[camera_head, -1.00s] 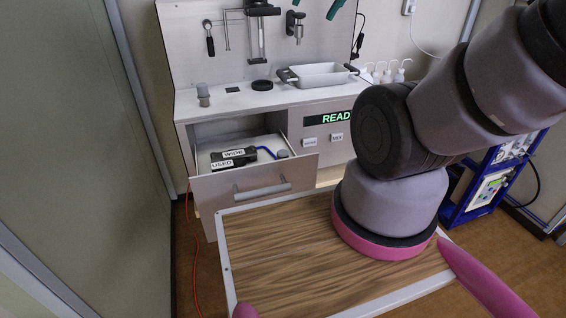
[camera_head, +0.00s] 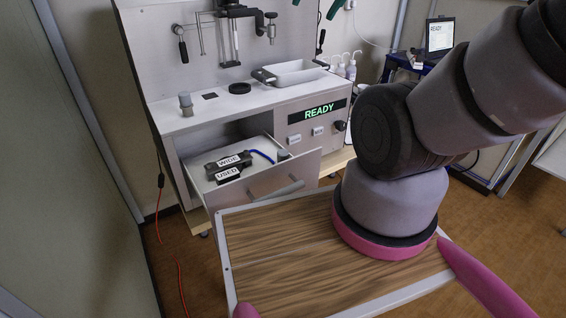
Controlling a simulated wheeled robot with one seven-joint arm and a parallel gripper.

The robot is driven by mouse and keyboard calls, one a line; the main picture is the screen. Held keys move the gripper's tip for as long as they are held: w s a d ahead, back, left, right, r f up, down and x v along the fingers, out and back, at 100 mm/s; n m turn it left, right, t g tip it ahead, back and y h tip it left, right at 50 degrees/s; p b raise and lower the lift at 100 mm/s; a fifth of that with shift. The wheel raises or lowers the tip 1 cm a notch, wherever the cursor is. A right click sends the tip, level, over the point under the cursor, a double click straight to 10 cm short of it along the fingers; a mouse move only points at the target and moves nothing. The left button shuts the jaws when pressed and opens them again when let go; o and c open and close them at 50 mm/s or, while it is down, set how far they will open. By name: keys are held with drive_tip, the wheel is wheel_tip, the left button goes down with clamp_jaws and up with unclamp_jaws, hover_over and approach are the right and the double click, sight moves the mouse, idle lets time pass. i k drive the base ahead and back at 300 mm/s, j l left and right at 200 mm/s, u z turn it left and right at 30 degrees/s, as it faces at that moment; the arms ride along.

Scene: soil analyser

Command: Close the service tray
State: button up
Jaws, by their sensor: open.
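The service tray (camera_head: 300,176) is a grey drawer that stands pulled out from the white bench. A bar handle (camera_head: 278,193) runs across its front. Inside lie two dark blocks, one labelled WIDE (camera_head: 236,160) and one labelled USED (camera_head: 228,174), with a blue cable and a small round grey-green piece (camera_head: 283,155) near the front right. My wooden deck edge is close to the tray's front and hides its lower part. My arm rises from its pink-ringed base and leaves the picture at the upper right. My gripper is not in view.
The bench (camera_head: 185,118) carries a white basin (camera_head: 295,72), a dark ring (camera_head: 239,88) and a small stacked cup (camera_head: 186,104). A READY display (camera_head: 319,110) is right of the tray. A red cable (camera_head: 166,225) runs along the floor at left. A wall (camera_head: 70,180) closes the left side.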

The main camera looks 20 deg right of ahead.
sight(261, 179)
drive_tip(key=k+l, duration=0.25)
drive_tip(key=k, duration=0.25)
drive_tip(key=k+l, duration=0.25)
drive_tip(key=k, duration=0.25)
